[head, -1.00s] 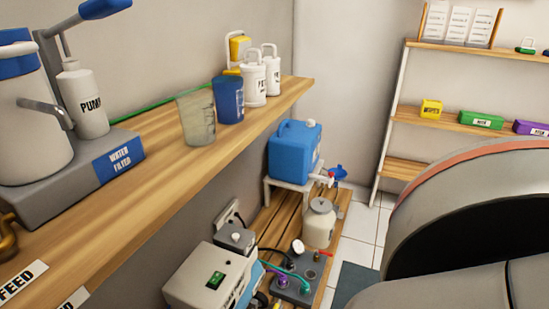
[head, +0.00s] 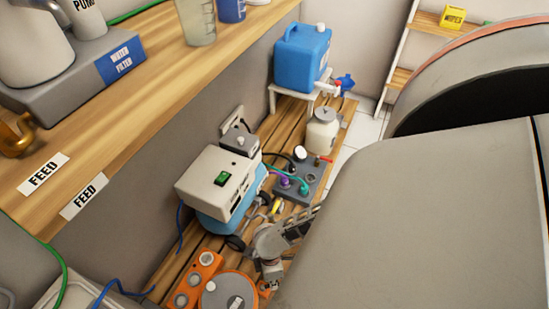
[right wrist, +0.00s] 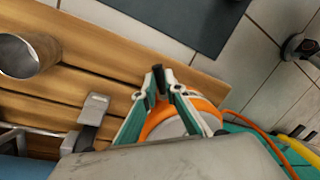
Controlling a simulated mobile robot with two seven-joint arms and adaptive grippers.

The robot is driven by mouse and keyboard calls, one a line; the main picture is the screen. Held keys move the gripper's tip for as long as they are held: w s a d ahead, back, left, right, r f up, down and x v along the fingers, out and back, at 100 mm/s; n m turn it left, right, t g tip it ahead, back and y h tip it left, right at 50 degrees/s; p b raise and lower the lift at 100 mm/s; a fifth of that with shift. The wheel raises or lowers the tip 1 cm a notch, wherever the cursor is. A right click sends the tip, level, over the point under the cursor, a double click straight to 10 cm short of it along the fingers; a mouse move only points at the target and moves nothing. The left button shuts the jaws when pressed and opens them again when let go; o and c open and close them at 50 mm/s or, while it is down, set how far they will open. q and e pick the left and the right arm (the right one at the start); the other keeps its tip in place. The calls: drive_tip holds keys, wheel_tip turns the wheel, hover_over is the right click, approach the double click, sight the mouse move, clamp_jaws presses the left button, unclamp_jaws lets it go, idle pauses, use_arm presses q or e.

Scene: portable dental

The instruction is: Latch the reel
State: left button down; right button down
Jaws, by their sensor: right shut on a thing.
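The reel (head: 240,275) is an orange body with a grey disc, low on the slatted wooden bench at the bottom of the head view. In the right wrist view the reel's orange rim (right wrist: 205,105) and grey face show behind my fingers. My right gripper (head: 270,283) is at the reel's right side. In the right wrist view its fingertips (right wrist: 161,88) close together on a small dark part, which seems to be the reel's latch; the contact is partly hidden. My left gripper is not in view.
An orange block with round knobs (head: 196,281) stands beside the reel. A white and blue machine (head: 217,180), a grey manifold with hoses (head: 299,184) and a blue water container (head: 302,55) stand farther along the bench. A metal cup (right wrist: 28,55) shows in the wrist view.

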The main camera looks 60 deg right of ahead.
drive_tip(key=w+n, duration=0.1)
drive_tip(key=n, duration=0.2)
drive_tip(key=w+n+h, duration=0.1)
drive_tip(key=n, duration=0.3)
drive_tip(key=d+n+g, duration=0.1)
drive_tip(key=n, duration=0.2)
drive_tip(key=shift+w+d+f+h, duration=0.1)
drive_tip(key=shift+w+h, duration=0.3)
drive_tip(key=shift+n, duration=0.4)
drive_tip(key=c, duration=2.1)
unclamp_jaws()
drive_tip(key=shift+w, duration=0.1)
drive_tip(key=shift+w, duration=0.1)
drive_tip(key=v, duration=1.2)
